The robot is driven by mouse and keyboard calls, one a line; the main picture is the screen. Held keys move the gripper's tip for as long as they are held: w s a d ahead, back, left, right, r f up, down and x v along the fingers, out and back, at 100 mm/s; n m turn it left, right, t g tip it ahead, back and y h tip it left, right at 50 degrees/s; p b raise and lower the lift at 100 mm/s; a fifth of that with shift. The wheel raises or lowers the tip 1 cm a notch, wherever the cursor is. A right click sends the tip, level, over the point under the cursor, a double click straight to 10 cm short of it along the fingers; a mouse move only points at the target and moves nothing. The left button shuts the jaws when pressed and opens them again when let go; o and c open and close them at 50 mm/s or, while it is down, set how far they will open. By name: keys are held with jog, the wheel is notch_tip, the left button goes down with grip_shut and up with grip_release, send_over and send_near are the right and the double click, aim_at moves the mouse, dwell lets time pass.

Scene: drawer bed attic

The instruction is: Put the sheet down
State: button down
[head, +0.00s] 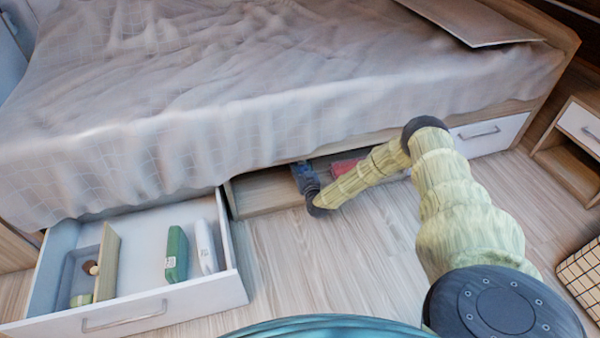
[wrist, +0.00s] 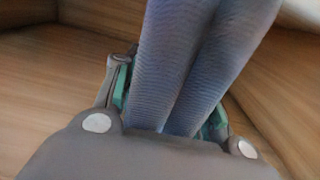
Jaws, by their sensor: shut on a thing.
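The sheet is a blue-grey, finely ribbed folded cloth (wrist: 190,60) in the wrist view. My gripper (wrist: 167,108) is shut on it, with a finger on either side and two folds standing up between them. In the head view my gripper (head: 311,192) is low at the open compartment under the bed, at its left part. A small dark blue patch (head: 302,174) shows there at the gripper, partly hidden. The wrist view shows brown wood surfaces around the cloth. I cannot tell whether the cloth touches the wood.
A red item (head: 344,167) lies in the compartment (head: 265,192), right of my gripper. An open white drawer (head: 235,285) at left holds a green item (head: 176,255), a white item (head: 206,247) and a divider. The bed cover (head: 180,120) hangs above. Floor is clear in front.

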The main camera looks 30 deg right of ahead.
jog(key=shift+f+b, duration=0.6)
jog(key=shift+f, duration=0.95)
jog(key=shift+s+f, duration=0.1)
jog(key=c, duration=0.9)
grip_release()
